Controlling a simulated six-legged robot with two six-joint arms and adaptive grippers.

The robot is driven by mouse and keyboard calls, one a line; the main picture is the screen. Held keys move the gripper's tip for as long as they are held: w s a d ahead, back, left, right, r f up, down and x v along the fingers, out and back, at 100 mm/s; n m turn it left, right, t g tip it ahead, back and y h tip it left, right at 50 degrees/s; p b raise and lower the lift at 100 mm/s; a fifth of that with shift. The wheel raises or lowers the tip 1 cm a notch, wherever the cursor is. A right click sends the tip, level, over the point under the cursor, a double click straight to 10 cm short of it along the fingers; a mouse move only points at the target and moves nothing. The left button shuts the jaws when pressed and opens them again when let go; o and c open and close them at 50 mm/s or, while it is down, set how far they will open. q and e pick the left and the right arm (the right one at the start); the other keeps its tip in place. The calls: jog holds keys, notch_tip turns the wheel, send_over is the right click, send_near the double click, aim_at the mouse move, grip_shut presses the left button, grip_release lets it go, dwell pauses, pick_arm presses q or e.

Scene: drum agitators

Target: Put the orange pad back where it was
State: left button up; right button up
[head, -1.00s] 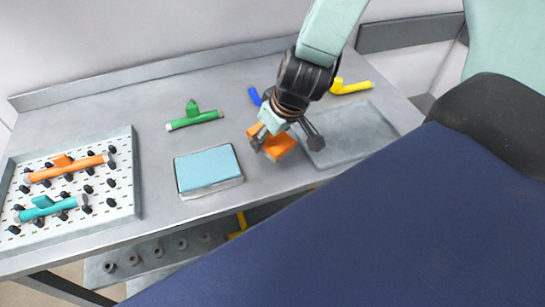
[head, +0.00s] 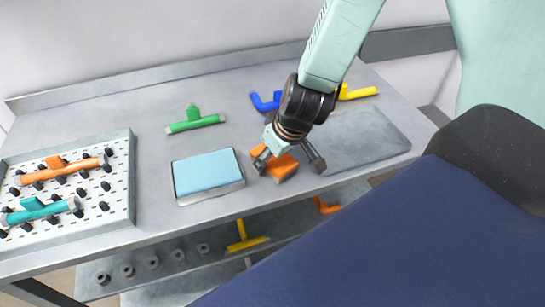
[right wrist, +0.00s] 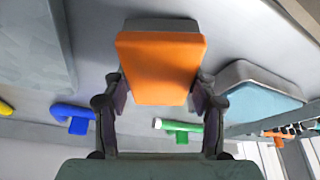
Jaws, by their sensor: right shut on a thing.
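My right gripper (head: 288,163) is shut on the orange pad (head: 281,168), with a finger on either side of it. The pad is over the bench between the blue pad in its grey tray and the empty grey tray; I cannot tell whether it touches the bench. In the right wrist view the orange pad (right wrist: 160,68) sits between the fingers (right wrist: 160,98), with a grey block edge (right wrist: 160,25) showing behind it. The blue pad (head: 207,171) lies in its shallow grey tray (head: 212,198). The empty grey tray (head: 365,140) is right of the gripper. My left gripper is not in view.
A pegboard tray (head: 118,205) at left holds an orange pipe (head: 62,170) and a teal pipe (head: 40,211). Green (head: 195,122), blue (head: 264,101) and yellow (head: 358,92) pipes lie along the back. A lower shelf (head: 215,262) holds more parts.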

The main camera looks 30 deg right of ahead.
aim_at(284, 166)
jog(key=shift+s+d+f, duration=0.1)
jog(key=o, duration=0.8)
jog(key=shift+f, duration=0.1)
jog(key=o, duration=0.4)
jog(key=shift+a, duration=0.2)
jog(key=shift+d, duration=0.1)
jog(key=shift+r+p, duration=0.45)
jog(key=shift+r, duration=0.25)
jog(key=p+v, duration=0.8)
jog(key=v, duration=0.1)
jog(key=shift+s+r, duration=0.1)
jog(key=shift+r, duration=0.3)
jog(key=shift+s+r+p, duration=0.35)
jog(key=shift+r+p, duration=0.15)
jog(key=shift+r, duration=0.05)
